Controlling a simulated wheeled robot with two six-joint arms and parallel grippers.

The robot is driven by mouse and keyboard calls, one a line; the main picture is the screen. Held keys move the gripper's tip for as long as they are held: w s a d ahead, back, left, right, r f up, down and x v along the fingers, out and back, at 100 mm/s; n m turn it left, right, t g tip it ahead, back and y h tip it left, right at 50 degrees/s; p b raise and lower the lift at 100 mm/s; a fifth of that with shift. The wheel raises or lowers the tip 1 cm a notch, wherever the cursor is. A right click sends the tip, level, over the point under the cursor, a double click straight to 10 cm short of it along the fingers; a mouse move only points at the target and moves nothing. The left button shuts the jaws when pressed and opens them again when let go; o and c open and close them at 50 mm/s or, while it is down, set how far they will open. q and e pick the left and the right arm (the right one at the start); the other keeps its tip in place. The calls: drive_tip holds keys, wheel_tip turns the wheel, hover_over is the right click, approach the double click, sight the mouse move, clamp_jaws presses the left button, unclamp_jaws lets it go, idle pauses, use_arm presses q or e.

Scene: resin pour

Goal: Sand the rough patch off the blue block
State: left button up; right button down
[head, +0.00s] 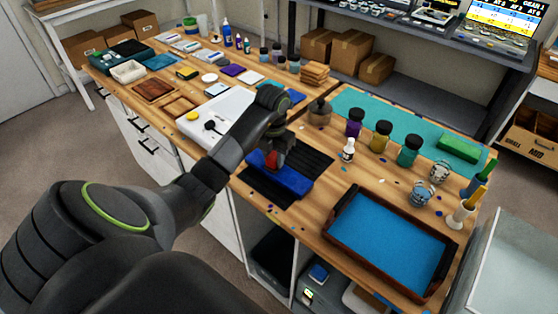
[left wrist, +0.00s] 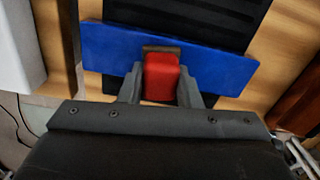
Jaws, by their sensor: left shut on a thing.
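The blue block (head: 292,181) lies on a black ribbed mat (head: 312,160) near the front edge of the bench. In the left wrist view the blue block (left wrist: 215,69) spans the picture across the mat. My left gripper (head: 271,160) is shut on a red sanding block (left wrist: 161,76), with a finger on each side of it. A brown strip (left wrist: 161,49) shows at the red block's far end, over the blue block. I cannot tell whether the red block touches the blue surface. The rough patch is not clearly visible. My right gripper is not in view.
A brown tray with a blue filling (head: 392,240) stands to the right. Several dark-lidded jars (head: 381,137) and a small white bottle (head: 348,150) stand behind it. A white scale (head: 222,108) lies left of the mat. The bench's front edge is close.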

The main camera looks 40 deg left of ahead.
use_arm(q)
drive_tip(key=shift+a, duration=0.9)
drive_tip(key=shift+b, duration=0.35)
drive_tip(key=shift+s+d+f, duration=0.1)
drive_tip(key=shift+d, duration=1.5)
drive_tip(key=shift+s+d+p, duration=0.15)
drive_tip(key=shift+d+p, duration=0.4)
drive_tip(key=shift+d, duration=0.3)
drive_tip(key=shift+d+p, duration=0.35)
drive_tip(key=shift+d, duration=0.6)
wheel_tip(320, 180, up, 6)
drive_tip(key=p, duration=0.6)
drive_tip(key=shift+a, duration=0.15)
